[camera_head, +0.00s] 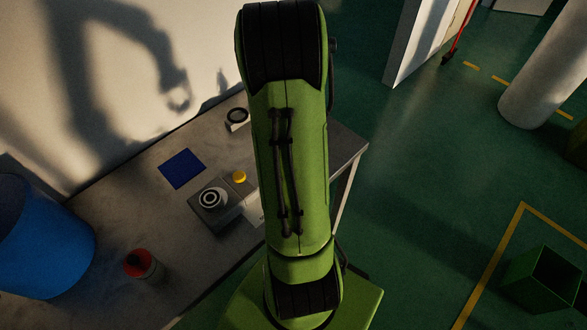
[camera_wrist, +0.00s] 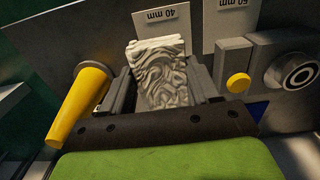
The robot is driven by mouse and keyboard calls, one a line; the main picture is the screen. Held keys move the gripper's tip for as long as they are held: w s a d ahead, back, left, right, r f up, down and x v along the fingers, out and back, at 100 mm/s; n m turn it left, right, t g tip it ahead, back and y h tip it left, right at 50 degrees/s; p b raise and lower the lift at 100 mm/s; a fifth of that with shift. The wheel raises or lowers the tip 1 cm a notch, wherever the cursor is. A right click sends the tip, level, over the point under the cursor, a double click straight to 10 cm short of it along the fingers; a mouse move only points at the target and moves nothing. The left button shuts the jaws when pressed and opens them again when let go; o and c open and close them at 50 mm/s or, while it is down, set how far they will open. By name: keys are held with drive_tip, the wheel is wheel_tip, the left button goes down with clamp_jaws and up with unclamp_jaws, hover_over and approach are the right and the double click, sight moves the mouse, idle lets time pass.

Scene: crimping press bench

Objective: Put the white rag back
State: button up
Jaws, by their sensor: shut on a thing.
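The white rag (camera_wrist: 163,75), crumpled and wrinkled, shows in the wrist view between the two dark fingers of my gripper (camera_wrist: 162,84). My gripper is shut on it. The rag is in front of a grey surface, just below a white label reading "40 mm" (camera_wrist: 162,18). Whether the rag touches anything beneath it cannot be told. In the head view my green arm hides the rag and my gripper.
A yellow tapered handle (camera_wrist: 78,105) stands left of my gripper. A yellow button (camera_wrist: 238,83) and a ringed dial (camera_wrist: 301,75) are at right. The bench (camera_head: 115,215) carries a blue square (camera_head: 182,168) and a red-topped can (camera_head: 139,263). A blue bin (camera_head: 40,240) stands left.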

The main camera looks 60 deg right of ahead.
wheel_tip(320, 180, down, 8)
drive_tip(key=shift+w+a+r+b, duration=0.1)
drive_tip(key=shift+r+b, duration=0.15)
drive_tip(key=shift+b, duration=0.25)
drive_tip(key=shift+f, duration=0.2)
drive_tip(key=o, duration=0.9)
drive_tip(key=shift+o, duration=0.2)
